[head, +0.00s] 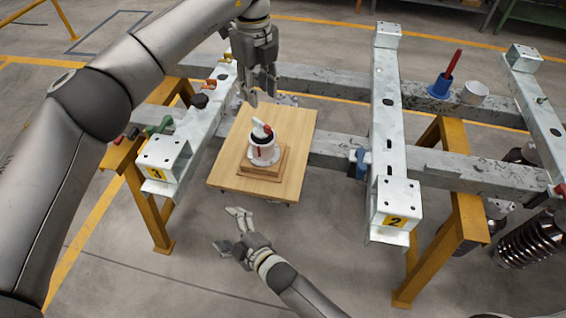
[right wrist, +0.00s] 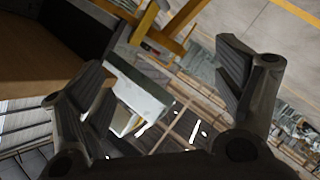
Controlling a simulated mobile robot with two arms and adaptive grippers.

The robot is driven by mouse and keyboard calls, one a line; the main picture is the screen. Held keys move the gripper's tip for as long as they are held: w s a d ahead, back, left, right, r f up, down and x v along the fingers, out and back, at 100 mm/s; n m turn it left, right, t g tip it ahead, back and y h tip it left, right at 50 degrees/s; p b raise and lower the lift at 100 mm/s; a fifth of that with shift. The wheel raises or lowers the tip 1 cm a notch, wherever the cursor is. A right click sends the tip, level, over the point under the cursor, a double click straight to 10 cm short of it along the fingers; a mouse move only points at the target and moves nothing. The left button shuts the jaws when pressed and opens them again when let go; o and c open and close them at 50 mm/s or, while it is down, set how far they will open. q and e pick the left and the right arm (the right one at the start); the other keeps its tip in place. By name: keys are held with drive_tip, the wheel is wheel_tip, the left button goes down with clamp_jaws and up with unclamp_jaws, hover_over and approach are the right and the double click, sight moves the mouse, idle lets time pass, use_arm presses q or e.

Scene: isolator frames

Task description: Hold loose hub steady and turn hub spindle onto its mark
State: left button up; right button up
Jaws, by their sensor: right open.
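The white hub (head: 262,154) stands upright on a small wooden block (head: 262,171) on a light wooden board. It has a dark ring near its top, and a red and white spindle piece (head: 262,130) sticks up from it. No mark can be made out at this size. My left gripper (head: 262,97) points down just above and behind the hub; its fingertips look apart and empty. My right gripper (head: 231,229) is open and empty in front of the board, clear of the hub. Its two fingers also show apart in the right wrist view (right wrist: 170,85), with nothing between them.
The wooden board (head: 290,140) lies between grey steel frame beams (head: 390,130) on yellow trestles (head: 455,235). A blue holder with a red handle (head: 441,83) and a white cup (head: 475,92) stand on the back beam at right. Dark ribbed insulators (head: 528,238) are at far right.

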wheel_tip(320, 180, up, 6)
drive_tip(key=w+a+n+y, duration=0.1)
drive_tip(key=a, duration=0.1)
drive_tip(key=w+d+r+m+t, duration=0.1)
drive_tip(key=d+r+m, duration=0.1)
drive_tip(key=d, duration=0.1)
drive_tip(key=w+d+r+m+t, duration=0.1)
drive_tip(key=w+d+r+m, duration=0.1)
drive_tip(key=d, duration=0.1)
drive_tip(key=w+d+r+m+t+h, duration=0.1)
drive_tip(key=d+r+m, duration=0.1)
drive_tip(key=d, duration=0.1)
drive_tip(key=shift+w+d+m, duration=0.4)
drive_tip(key=m+t+h, duration=0.1)
drive_tip(key=m, duration=0.4)
approach(261, 137)
drive_tip(key=shift+w+a+f, duration=0.1)
drive_tip(key=shift+a+f, duration=0.05)
drive_tip(key=shift+f, duration=0.7)
drive_tip(key=shift+w+r+m, duration=0.2)
drive_tip(key=shift+m, duration=0.1)
drive_tip(key=x, duration=1)
drive_tip(key=shift+w, duration=0.3)
drive_tip(key=shift+c, duration=0.2)
